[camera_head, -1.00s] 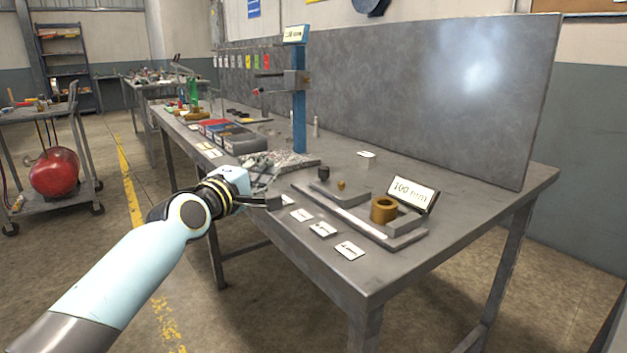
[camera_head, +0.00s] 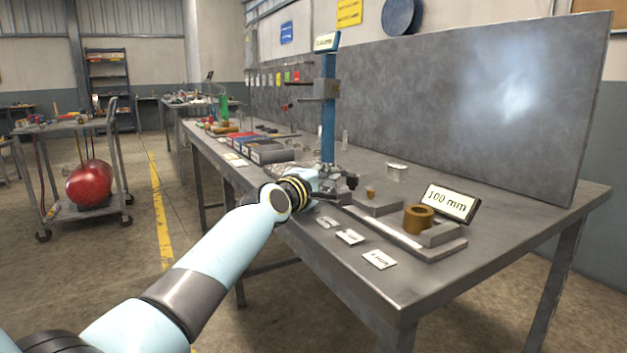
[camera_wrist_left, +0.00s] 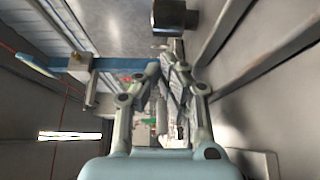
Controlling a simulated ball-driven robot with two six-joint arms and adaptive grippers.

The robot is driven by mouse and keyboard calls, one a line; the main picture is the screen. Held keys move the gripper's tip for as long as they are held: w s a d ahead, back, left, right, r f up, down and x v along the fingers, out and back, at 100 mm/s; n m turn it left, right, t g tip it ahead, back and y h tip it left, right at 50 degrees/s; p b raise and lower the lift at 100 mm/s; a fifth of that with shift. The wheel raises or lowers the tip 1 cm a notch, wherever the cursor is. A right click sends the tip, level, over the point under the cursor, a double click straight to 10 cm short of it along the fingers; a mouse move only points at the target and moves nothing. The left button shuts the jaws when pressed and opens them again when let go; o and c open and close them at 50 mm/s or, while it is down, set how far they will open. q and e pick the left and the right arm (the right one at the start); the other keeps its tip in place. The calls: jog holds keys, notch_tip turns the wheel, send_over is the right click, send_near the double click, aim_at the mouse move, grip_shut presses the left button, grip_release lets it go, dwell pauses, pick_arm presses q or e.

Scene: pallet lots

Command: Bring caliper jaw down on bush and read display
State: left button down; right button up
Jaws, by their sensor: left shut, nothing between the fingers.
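A brass bush (camera_head: 418,219) stands on a low grey bench caliper (camera_head: 400,238) on the near part of the bench. Behind it a tilted display (camera_head: 450,203) reads 100 mm. A sliding block with a dark knob (camera_head: 352,181) and a small brass knob (camera_head: 370,192) sits left of the bush, apart from it. My left gripper (camera_head: 341,196) is shut and empty, close beside the dark knob; contact cannot be told. In the left wrist view the shut fingers (camera_wrist_left: 176,70) point toward a dark cylinder (camera_wrist_left: 174,16), likely that knob. My right gripper is out of view.
A blue post (camera_head: 327,115) with its own small display (camera_head: 326,41) stands behind my gripper. White cards (camera_head: 349,237) lie along the bench's front edge. Trays (camera_head: 270,151) stand farther left. A grey panel (camera_head: 460,110) closes the back.

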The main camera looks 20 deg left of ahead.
pick_arm(q)
jog(key=shift+s+d+r, duration=0.35)
jog(key=shift+s+d, duration=0.15)
jog(key=shift+d, duration=0.25)
jog(key=shift+d+f, duration=0.1)
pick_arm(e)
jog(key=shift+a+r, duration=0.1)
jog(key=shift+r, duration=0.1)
